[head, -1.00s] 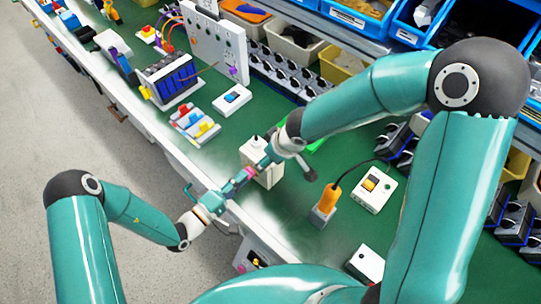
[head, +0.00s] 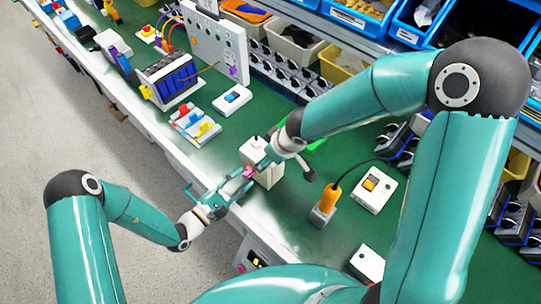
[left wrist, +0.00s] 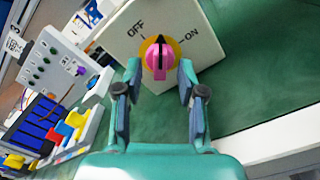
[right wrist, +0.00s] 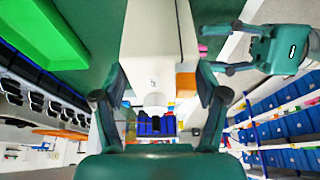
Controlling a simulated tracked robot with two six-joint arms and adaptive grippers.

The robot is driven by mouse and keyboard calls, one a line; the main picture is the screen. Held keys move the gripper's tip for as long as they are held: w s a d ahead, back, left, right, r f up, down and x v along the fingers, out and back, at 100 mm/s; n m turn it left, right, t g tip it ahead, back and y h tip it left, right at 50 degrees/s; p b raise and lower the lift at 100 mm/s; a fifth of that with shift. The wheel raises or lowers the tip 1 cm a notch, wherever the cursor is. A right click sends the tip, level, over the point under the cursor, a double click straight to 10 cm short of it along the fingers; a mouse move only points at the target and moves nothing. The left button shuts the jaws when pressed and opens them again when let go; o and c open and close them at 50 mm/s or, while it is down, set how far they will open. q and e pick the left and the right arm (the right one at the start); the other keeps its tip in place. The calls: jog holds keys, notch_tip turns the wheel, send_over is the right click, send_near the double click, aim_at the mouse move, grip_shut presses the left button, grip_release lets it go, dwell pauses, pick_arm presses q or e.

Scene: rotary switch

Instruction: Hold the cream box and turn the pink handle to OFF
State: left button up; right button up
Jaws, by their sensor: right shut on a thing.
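The cream box (head: 268,176) stands on the green bench top near its front edge. It also shows in the left wrist view (left wrist: 212,48), with OFF and ON printed on its face. The pink handle (left wrist: 158,60) sits on a yellow disc on that face, its tip between the two words. In the head view the handle (head: 248,172) faces my left gripper. My left gripper (left wrist: 159,70) is open, with one finger on each side of the handle and gaps visible. My right gripper (right wrist: 158,82) is shut on the cream box from above.
An orange-handled tool in a grey holder (head: 323,212) and a white switch box (head: 373,190) stand right of the box. Colored switches (head: 195,124) lie to its left. A green tray (right wrist: 40,32) is close by.

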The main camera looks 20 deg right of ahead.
pick_arm(q)
jog(key=shift+a, duration=0.15)
jog(key=shift+v, duration=2.4)
jog(key=shift+c, duration=0.2)
jog(key=shift+x, duration=2.5)
jog(key=shift+s, duration=0.1)
jog(key=shift+c, duration=0.3)
grip_shut()
